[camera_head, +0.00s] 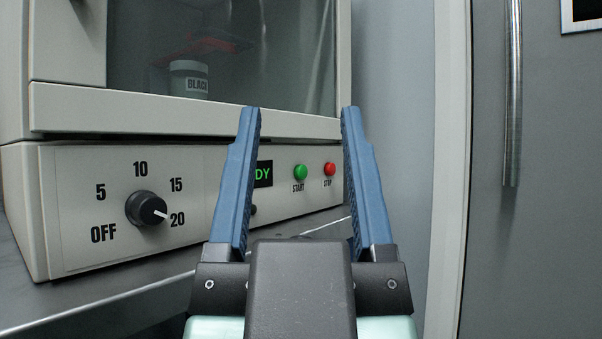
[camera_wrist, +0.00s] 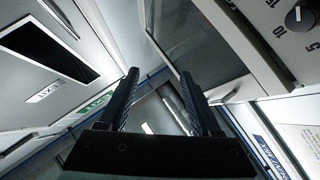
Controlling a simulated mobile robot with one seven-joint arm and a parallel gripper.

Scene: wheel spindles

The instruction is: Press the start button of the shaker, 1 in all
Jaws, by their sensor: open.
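The shaker (camera_head: 120,215) is a pale machine with a window above a control panel. Its green START button (camera_head: 300,172) is on the right part of the panel, seen between my fingers. The red STOP button (camera_head: 330,169) is to its right. A small display (camera_head: 263,174) with green letters "DY" is partly hidden by my left finger. My gripper (camera_head: 300,112) is open and empty, in front of the panel, and appears apart from the buttons. It also shows in the wrist view (camera_wrist: 160,80), where neither button can be seen.
A dial (camera_head: 146,208) on the panel points near 20. A pot labelled BLACK (camera_head: 188,80) is behind the window. The shaker stands on a metal counter (camera_head: 110,300). A grey door with a vertical handle (camera_head: 513,95) is to the right.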

